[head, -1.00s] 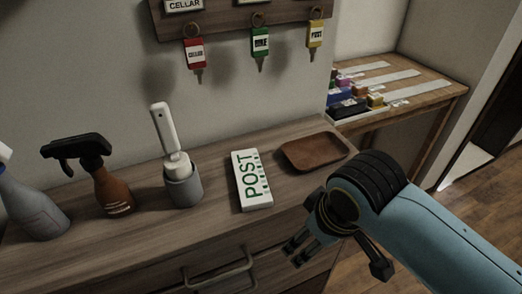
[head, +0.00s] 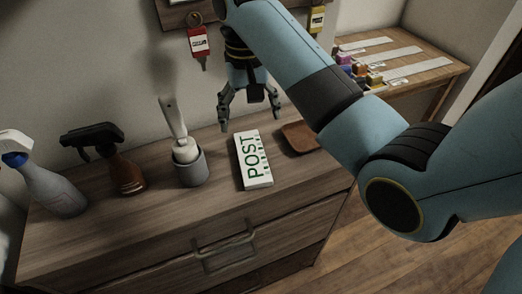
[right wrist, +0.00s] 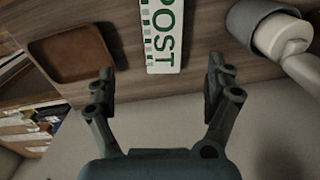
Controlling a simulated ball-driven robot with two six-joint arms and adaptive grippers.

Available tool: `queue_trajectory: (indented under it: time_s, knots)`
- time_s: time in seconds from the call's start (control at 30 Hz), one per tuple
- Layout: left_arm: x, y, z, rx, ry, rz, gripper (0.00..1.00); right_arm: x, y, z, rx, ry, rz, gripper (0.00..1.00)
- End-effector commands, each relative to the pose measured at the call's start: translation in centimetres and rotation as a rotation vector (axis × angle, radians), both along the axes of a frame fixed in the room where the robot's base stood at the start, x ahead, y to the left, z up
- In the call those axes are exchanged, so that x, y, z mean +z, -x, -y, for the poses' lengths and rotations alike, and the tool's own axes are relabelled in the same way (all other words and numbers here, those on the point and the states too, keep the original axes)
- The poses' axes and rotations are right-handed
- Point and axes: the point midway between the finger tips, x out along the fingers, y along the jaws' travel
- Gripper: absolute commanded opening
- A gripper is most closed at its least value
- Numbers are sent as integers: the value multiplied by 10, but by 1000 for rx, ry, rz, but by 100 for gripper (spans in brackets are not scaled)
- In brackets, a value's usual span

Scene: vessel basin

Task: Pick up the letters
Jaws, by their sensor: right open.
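A white block or stack marked POST in green (head: 253,160), which may be the letters, lies on the wooden dresser top. It also shows in the right wrist view (right wrist: 162,40), beyond and between my fingertips. My right gripper (head: 250,118) is open and empty, pointing down above the back of the dresser, just behind the POST item and apart from it. Its two spread fingers show in the right wrist view (right wrist: 160,82). My left gripper is not in view.
A grey holder with a white-handled brush (head: 190,167) stands left of the POST item. A brown tray (head: 300,137) lies to its right. An amber spray bottle (head: 125,172) and a grey spray bottle (head: 52,190) stand further left. Key tags hang on the wall, including a red one (head: 199,42).

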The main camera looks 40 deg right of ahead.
Motion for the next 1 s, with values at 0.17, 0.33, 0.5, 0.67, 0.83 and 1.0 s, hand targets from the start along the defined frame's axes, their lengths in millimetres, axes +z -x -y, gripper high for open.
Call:
queue_trajectory:
  time_s: [0.17,0.33,0.5,0.67,0.83,1.0]
  knots:
    - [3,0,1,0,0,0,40,-30,1,-1,-4,-2,-9,87]
    - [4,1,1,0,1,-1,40,-49,0,-1,-3,-2,-4,87]
    - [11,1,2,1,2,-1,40,-65,0,-3,-2,-3,-6,87]
    - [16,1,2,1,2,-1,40,-91,-1,-4,-2,-2,-5,87]
    - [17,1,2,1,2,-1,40,-103,-1,-3,-3,-2,-1,87]
    - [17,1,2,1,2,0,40,-103,-1,-3,-3,-2,-1,87]
